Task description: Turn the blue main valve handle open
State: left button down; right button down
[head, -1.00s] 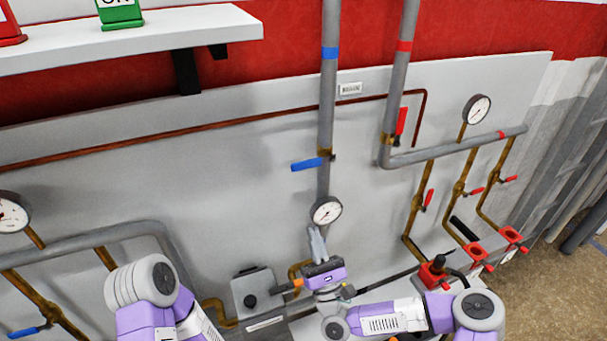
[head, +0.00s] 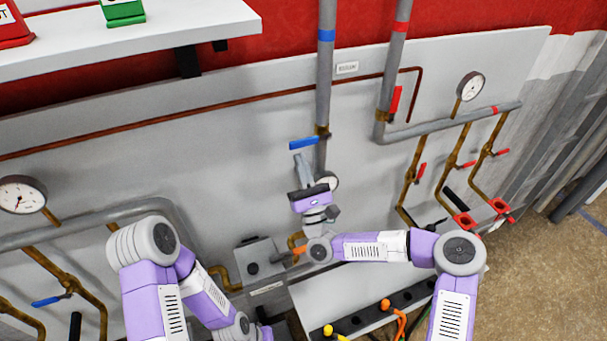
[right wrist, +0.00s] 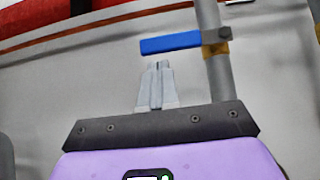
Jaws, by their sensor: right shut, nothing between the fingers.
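The blue main valve handle (head: 303,143) sticks out to the left, roughly level, from its brass valve on the grey vertical pipe (head: 326,75). It also shows in the right wrist view (right wrist: 170,43), running left from the pipe. My right gripper (head: 301,157) is just below the handle, pointing up at it, with its fingers together and empty. In the right wrist view the fingertips (right wrist: 158,66) are a little below the handle, with a small gap showing. My left arm is at the lower left of the head view; its gripper is not visible.
A round gauge (head: 331,181) on the pipe is partly hidden behind my right gripper. Red-handled valves (head: 396,101) and another gauge (head: 470,86) are on the right. A white shelf (head: 130,40) juts out at the upper left. The panel left of the handle is clear.

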jog(key=shift+r, duration=0.5)
jog(key=shift+a+r+m+t+h+b, duration=0.15)
jog(key=shift+m+t+h+b, duration=0.25)
jog(key=shift+m+h, duration=0.4)
